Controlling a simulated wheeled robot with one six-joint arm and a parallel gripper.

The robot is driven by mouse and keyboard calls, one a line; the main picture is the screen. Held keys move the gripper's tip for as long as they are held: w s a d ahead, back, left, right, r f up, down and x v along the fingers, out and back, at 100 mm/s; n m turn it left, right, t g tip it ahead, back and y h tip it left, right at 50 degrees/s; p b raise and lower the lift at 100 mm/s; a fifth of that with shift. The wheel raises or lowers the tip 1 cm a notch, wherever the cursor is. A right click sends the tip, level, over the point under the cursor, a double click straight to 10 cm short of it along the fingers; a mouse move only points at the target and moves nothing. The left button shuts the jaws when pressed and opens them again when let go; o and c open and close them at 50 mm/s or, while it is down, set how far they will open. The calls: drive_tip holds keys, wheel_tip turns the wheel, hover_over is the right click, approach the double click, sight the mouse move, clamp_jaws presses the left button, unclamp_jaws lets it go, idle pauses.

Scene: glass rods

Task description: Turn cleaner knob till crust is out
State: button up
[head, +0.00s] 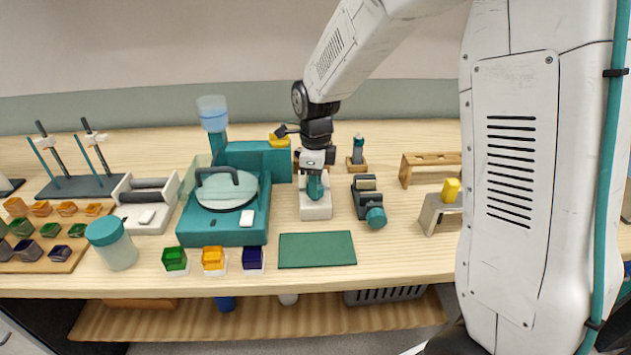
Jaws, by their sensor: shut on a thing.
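My gripper (315,172) points down in the middle of the bench, below my black wrist. It is shut on a teal upright piece (315,188), which looks like a knob. This piece stands on a small white block (316,209), which may be the cleaner. My fingertips are small here and partly hidden by the wrist. I cannot see any crust, nor how far the teal piece is turned.
Left of my gripper stands a teal machine (225,232) with a round pale plate. A dark device with a teal cylinder (376,217) stands close on the right. In front lie a teal mat (317,250) and small coloured cups (213,258). A wooden rack (431,160) stands behind right.

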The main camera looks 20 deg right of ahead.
drive_tip(key=shift+w+r+m, duration=0.1)
drive_tip(key=shift+m, duration=1.5)
drive_tip(key=o, duration=1)
wheel_tip(320, 180, up, 8)
drive_tip(key=shift+f, duration=0.15)
